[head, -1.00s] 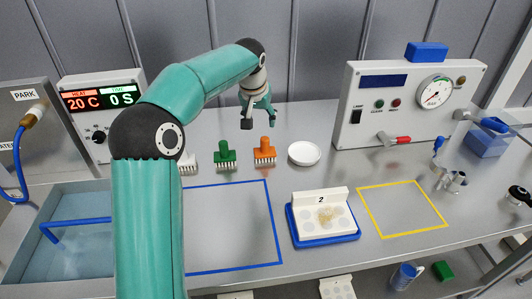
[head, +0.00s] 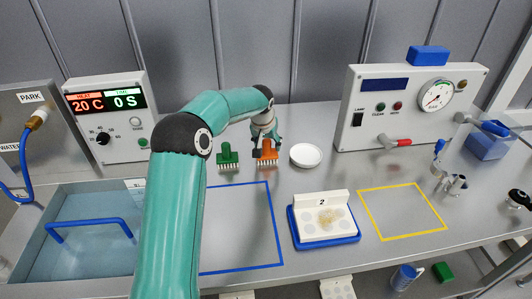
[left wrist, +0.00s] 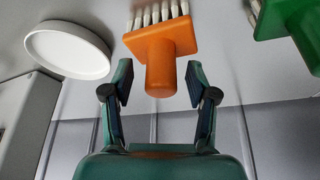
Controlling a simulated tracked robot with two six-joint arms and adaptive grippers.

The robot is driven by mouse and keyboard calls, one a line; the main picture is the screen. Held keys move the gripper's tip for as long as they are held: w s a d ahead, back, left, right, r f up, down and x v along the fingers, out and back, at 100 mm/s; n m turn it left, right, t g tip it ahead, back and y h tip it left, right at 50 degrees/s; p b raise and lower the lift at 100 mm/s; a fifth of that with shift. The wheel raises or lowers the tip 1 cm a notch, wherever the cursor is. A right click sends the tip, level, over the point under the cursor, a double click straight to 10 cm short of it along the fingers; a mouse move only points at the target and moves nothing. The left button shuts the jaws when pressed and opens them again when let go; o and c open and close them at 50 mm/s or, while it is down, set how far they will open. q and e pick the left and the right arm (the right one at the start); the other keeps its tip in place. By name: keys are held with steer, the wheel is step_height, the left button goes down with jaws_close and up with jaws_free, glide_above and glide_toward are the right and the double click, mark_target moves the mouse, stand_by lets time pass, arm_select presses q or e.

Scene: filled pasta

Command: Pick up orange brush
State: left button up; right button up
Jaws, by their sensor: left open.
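The orange brush (head: 267,152) stands bristles down on the steel table, handle up, between the green brush and the white dish. My left gripper (head: 265,139) is over its handle in the head view. In the left wrist view the orange brush (left wrist: 162,55) shows with its round handle between the tips of my open left gripper (left wrist: 158,85). A gap shows between the handle and each finger, so I see no grip on it. My right gripper is not in view.
The green brush (head: 228,155) stands close to the left and the white dish (head: 305,155) close to the right. A blue tray with a white plate (head: 325,219) lies nearer. A control box (head: 405,110) stands to the right.

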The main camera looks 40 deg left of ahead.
arm_select(q)
jaws_close()
steer(key=shift+r, duration=0.15)
stand_by(0.4)
steer(key=shift+r, duration=0.55)
step_height(320, 180, up, 19)
steer(key=p, duration=0.3)
steer(key=shift+f+p, duration=0.15)
steer(key=shift+p, duration=0.25)
